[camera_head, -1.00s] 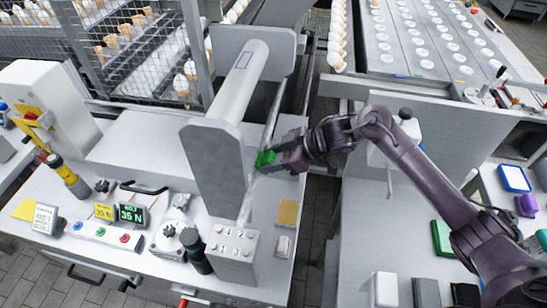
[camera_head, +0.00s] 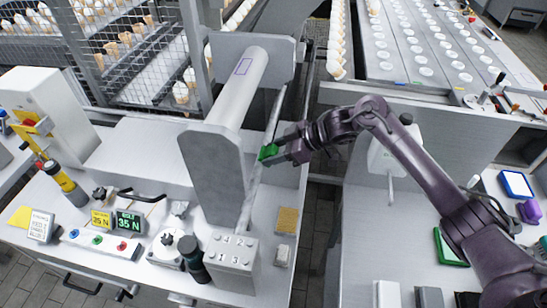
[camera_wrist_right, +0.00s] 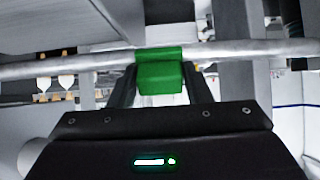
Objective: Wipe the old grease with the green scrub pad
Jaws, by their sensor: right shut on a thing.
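The green scrub pad (camera_head: 268,152) is between the fingers of my right gripper (camera_head: 279,151), which is shut on it. In the right wrist view the pad (camera_wrist_right: 160,77) shows between the two dark fingers, its upper part against a long, thin grey rod (camera_wrist_right: 80,64). In the head view the rod (camera_head: 254,185) runs lengthwise beside the big roller, and the pad meets it about midway. The rod's surface looks mottled grey; I cannot make out the old grease for certain. My left gripper is not in view.
The big roller (camera_head: 238,88) and its grey end plate (camera_head: 213,175) stand just left of the pad. A numbered block (camera_head: 232,262) sits at the rod's near end. A tan pad (camera_head: 287,221) lies on the bench. A dark gap separates the bench from the right-hand table.

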